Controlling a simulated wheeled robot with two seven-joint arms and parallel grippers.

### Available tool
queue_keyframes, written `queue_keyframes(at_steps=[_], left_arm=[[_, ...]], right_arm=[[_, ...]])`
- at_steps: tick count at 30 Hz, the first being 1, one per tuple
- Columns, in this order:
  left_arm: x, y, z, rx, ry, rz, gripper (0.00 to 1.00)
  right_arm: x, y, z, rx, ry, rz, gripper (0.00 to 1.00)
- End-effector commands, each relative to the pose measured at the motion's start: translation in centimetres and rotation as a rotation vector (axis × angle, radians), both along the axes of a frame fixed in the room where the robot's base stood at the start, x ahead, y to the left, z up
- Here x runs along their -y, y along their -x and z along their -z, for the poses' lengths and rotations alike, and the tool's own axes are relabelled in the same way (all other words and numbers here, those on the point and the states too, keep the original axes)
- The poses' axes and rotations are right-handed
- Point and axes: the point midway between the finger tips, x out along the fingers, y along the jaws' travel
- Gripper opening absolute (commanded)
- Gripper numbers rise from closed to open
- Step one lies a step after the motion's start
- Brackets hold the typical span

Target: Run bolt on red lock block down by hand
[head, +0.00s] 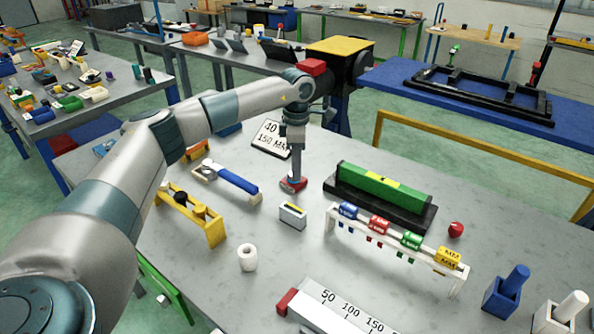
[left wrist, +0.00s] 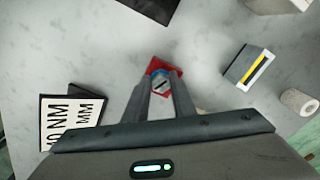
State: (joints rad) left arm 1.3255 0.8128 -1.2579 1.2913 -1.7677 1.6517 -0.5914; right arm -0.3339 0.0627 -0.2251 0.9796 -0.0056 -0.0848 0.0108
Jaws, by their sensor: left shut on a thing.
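The red lock block (head: 293,184) sits on the grey table in the middle of the head view. It also shows in the left wrist view (left wrist: 174,71), just beyond my fingertips. My left gripper (head: 295,172) points straight down over the block. In the left wrist view its fingers (left wrist: 160,92) are closed around the bolt (left wrist: 160,85), whose greyish head shows between the tips. A bit of blue shows by the bolt at the block. How deep the bolt sits in the block is hidden by the fingers. My right gripper is in neither view.
A small box with a yellow strip (head: 293,215) is close in front. A green bar on a black base (head: 382,188) and a white rack of coloured pieces (head: 395,240) lie to the right.

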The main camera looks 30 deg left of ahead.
Motion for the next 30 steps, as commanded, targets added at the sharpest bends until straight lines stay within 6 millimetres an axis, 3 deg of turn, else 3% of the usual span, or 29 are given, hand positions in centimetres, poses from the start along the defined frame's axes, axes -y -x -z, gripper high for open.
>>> queue_keyframes(at_steps=[13, 21, 30], left_arm=[[-0.2, 0.0, -0.4, 0.013, -0.005, 0.400, 0.01], [-0.2, 0.1, -0.5, 0.013, -0.005, 0.554, 0.01], [-0.2, 0.2, -0.6, 0.013, -0.005, 0.609, 0.01]], right_arm=[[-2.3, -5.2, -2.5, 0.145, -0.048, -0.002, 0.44], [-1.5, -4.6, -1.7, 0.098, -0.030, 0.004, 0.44], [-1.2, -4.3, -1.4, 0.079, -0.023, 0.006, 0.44]])
